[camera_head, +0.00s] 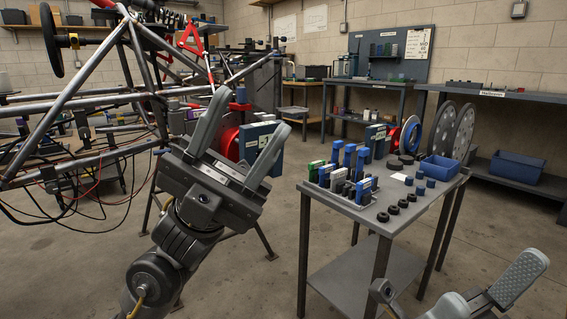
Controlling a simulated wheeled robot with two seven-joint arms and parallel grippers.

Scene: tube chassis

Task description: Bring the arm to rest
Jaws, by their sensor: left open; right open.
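My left gripper (238,132) is raised in the middle left of the head view, with its two grey fingers spread apart and nothing between them. It is in front of the tube chassis (82,103) and left of the small grey table; I cannot tell its distance to the chassis. My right gripper (487,299) shows at the bottom right edge, partly cut off by the frame. Its fingers are apart and I see nothing held. It is in front of the table's right side.
The grey table (345,225) holds several blue and green items in a rack (343,183), black round parts (392,209) and a blue bin (439,168). Cables (60,215) hang below the chassis. Workbenches (500,98) line the back wall. Floor (235,285) is clear between chassis and table.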

